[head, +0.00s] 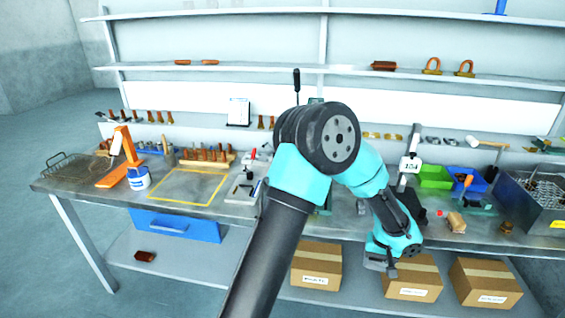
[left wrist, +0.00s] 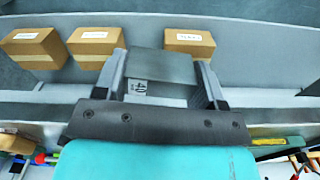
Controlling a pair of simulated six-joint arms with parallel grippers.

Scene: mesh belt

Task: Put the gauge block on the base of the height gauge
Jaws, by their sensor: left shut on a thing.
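My left gripper (head: 382,266) hangs in front of the bench's front edge, right of centre in the head view. In the left wrist view its fingers (left wrist: 162,82) are shut on a grey gauge block (left wrist: 163,66) with dark markings on a pale patch. The block is hard to make out in the head view. The height gauge (head: 410,164) stands on the bench behind my left arm, with an upright column and a pale display. Its base is largely hidden by my arm, and the held block is apart from it. My right gripper is not in view.
A green bin (head: 434,177) and a blue bin (head: 467,180) stand right of the gauge. A wooden-coloured item (head: 456,222) lies near the bench's front edge. Cardboard boxes (head: 411,281) sit on the lower shelf. A yellow-outlined area (head: 187,187) on the left is clear.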

